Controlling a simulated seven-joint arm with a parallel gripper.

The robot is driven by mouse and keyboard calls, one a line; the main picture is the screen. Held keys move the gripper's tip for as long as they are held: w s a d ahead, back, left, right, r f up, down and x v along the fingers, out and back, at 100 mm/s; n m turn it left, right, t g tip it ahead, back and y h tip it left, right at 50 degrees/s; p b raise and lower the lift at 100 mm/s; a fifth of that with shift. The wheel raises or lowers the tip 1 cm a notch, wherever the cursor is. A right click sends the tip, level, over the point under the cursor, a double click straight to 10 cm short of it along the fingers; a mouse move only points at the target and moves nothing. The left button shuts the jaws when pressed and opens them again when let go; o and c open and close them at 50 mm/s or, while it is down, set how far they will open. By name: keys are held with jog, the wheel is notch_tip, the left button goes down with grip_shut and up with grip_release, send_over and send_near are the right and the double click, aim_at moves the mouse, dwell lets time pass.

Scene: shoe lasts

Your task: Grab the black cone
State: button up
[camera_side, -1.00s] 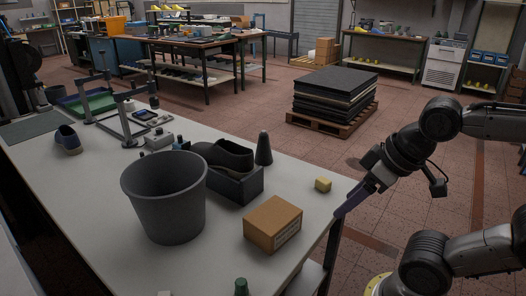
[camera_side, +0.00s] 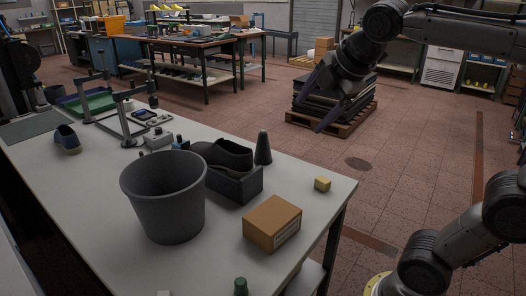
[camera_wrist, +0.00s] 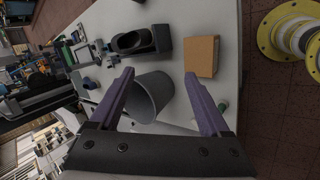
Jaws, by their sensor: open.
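The black cone (camera_side: 264,148) stands upright on the white table (camera_side: 310,200), just behind the right end of a dark bin with a shoe in it. My gripper (camera_side: 309,116) is in the air above and to the right of the cone in the side view, apart from it and holding nothing. In the wrist view my gripper (camera_wrist: 159,76) shows two purple fingers spread wide, with the grey bucket between and beyond them. I cannot clearly make out the cone in the wrist view.
The grey bucket (camera_side: 165,200) stands left of the dark bin (camera_side: 236,187) holding a dark shoe (camera_side: 226,155). A cardboard box (camera_side: 272,223) and a small yellow block (camera_side: 322,184) are to the right. A green-topped object (camera_side: 241,287) stands at the near edge. Bare tabletop surrounds the yellow block.

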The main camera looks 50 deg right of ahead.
jog(key=w+d+r+n+h, duration=0.25)
jog(key=w+d+n, duration=0.25)
jog(key=w, duration=0.6)
jog(key=n+g+h, duration=0.1)
jog(key=n+g, duration=0.2)
jog(key=n, duration=0.1)
send_over(263, 131)
jog(key=s+a, duration=0.2)
jog(key=a, duration=0.5)
notch_tip(263, 131, down, 11)
jog(key=shift+g, duration=0.7)
jog(key=x, duration=0.9)
jog(key=a+x, duration=0.1)
jog(key=x, duration=0.4)
jog(key=shift+s+d+f, duration=0.1)
jog(key=shift+f, duration=0.5)
jog(key=x, duration=0.3)
jog(key=s+x, duration=0.1)
jog(key=x, duration=0.1)
jog(key=shift+w+f, duration=0.1)
jog(key=shift+f, duration=0.05)
jog(key=shift+w+d+f, duration=0.15)
jog(key=shift+d+f, duration=0.2)
jog(key=shift+f, duration=0.1)
grip_shut()
